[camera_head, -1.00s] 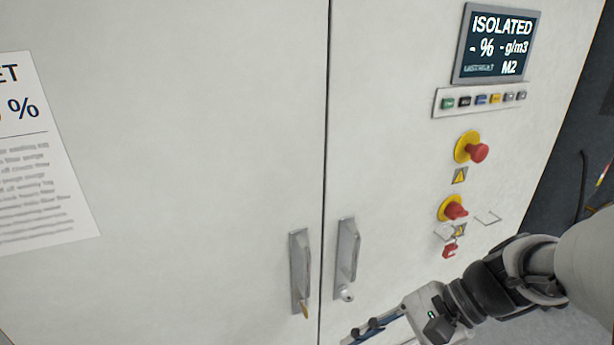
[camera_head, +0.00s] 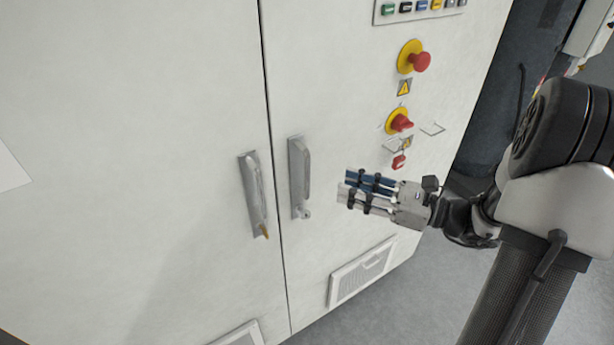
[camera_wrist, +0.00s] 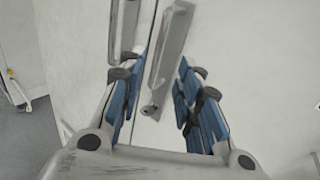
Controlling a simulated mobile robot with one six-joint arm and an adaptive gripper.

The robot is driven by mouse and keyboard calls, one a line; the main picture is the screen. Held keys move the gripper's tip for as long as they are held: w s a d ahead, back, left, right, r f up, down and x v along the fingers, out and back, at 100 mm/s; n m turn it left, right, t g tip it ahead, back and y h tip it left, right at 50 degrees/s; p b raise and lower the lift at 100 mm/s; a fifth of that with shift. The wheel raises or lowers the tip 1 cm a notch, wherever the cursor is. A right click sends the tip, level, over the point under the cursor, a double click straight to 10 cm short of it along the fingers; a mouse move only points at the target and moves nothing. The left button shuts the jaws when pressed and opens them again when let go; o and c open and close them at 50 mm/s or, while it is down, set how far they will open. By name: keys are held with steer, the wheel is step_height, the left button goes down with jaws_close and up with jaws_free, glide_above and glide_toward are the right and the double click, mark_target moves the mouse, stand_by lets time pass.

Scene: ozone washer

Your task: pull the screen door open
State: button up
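The right cabinet door (camera_head: 345,90), which bears the screen in the earlier head view, is shut flush with the left door. Its grey upright handle (camera_head: 299,178) has a round lock at its lower end. My gripper (camera_head: 346,187) is to the right of this handle, apart from it in the head view. In the wrist view my gripper (camera_wrist: 160,92) is open, with blue-padded fingers either side of the line to the handle (camera_wrist: 170,50). Nothing is held. The screen is out of view now.
The left door's handle (camera_head: 255,194), with a key in it, is close across the seam. Red knobs on yellow plates (camera_head: 411,57) stick out above my gripper. A vent grille (camera_head: 361,271) is low on the right door. Grey floor (camera_head: 385,310) is clear in front.

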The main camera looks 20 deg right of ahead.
steer(key=b, duration=0.2)
glide_above(307, 201)
steer(key=shift+w+d, duration=0.1)
steer(key=shift+w, duration=0.3)
steer(key=shift+c, duration=0.4)
jaws_close()
